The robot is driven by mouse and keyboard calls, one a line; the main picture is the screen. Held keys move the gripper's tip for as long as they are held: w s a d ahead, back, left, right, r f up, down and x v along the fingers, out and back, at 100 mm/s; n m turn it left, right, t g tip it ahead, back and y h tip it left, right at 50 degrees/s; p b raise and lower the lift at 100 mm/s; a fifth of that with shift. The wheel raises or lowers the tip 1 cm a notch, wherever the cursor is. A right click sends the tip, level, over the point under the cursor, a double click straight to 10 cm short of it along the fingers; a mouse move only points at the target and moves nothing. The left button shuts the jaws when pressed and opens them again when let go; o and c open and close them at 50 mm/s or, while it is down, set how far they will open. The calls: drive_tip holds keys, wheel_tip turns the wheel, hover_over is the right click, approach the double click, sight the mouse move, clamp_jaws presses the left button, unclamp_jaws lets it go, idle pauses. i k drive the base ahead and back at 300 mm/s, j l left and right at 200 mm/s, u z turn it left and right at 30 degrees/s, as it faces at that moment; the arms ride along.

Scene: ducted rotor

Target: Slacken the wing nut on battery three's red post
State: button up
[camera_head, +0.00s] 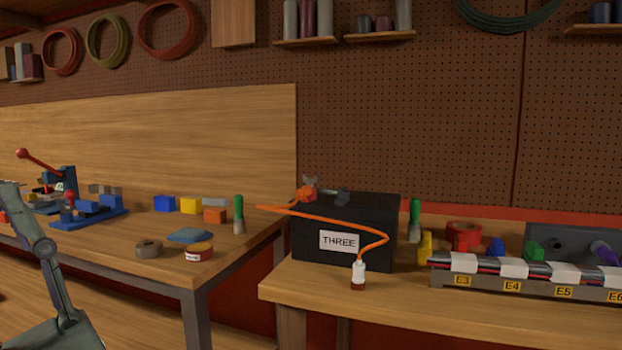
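The black battery (344,230) labelled THREE stands on the right-hand bench. A small grey wing nut (310,181) shows above the red post (308,193) at the top left of the battery. An orange piece sits around or against that post; its exact fit is too small to tell. A second, dark grey terminal piece (343,197) is to its right. An orange cable (330,219) crosses the battery's front and bends down to a white-ended connector (358,270) at the bench front. My gripper does not show clearly in this view.
A jointed grey-green piece (45,250) rises at the left edge. A green-handled brush (414,219), yellow block (425,247) and red roll (463,236) stand right of the battery. A gap separates the two benches.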

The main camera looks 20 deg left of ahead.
sight(311, 181)
drive_tip(key=i+u, duration=0.15)
drive_tip(key=u, duration=0.3)
drive_tip(key=i+u, duration=0.15)
drive_tip(key=u, duration=0.3)
drive_tip(key=i+l+u, duration=0.1)
drive_tip(key=u, duration=0.35)
